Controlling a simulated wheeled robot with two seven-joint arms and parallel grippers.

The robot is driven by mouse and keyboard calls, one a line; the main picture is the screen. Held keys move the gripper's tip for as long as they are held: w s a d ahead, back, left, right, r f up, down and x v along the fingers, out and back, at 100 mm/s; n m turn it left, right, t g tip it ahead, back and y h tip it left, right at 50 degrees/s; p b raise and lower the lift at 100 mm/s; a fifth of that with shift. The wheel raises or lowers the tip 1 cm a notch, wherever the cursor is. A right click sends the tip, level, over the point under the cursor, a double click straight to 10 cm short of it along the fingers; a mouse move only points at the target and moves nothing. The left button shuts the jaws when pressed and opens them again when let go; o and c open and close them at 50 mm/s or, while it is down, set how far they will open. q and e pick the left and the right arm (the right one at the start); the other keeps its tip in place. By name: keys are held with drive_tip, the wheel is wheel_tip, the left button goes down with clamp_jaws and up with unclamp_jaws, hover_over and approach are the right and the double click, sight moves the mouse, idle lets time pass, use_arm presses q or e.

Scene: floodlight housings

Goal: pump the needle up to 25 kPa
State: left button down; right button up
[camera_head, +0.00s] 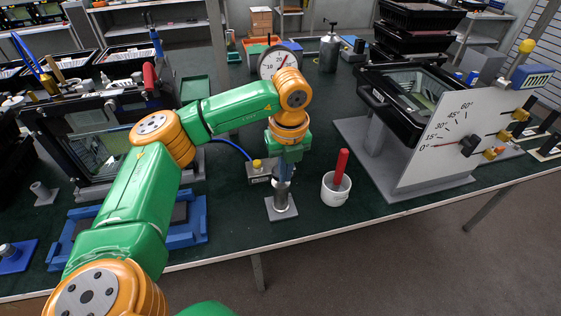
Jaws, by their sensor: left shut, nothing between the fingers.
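A round white pressure gauge (279,60) with a red needle stands behind my left arm. The needle points up and to the right; its lower part is covered by my wrist and the numbers are too small to read surely. A metal pump cylinder (281,199) stands upright on a small grey base plate near the front of the table. My left gripper (283,172) points down directly over the pump's top, shut with nothing held. Whether it touches the pump top cannot be told. A blue hose (232,145) runs to a small grey block with a yellow knob (257,165) beside the pump. My right gripper is not in view.
A white cup (335,189) with a red-handled tool stands right of the pump. A tilted white panel (437,150) with a 0 to 60 dial and a black housing (378,108) stand further right. Another housing in a frame (55,148) and a blue tray (202,217) are at left.

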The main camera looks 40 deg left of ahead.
use_arm(q)
drive_tip(key=shift+s+d, duration=0.15)
drive_tip(key=shift+d, duration=0.1)
drive_tip(key=shift+r, duration=0.15)
wheel_tip(320, 180, up, 7)
drive_tip(key=shift+s+d+b, duration=0.2)
drive_tip(key=shift+d+b, duration=0.1)
idle(1.1)
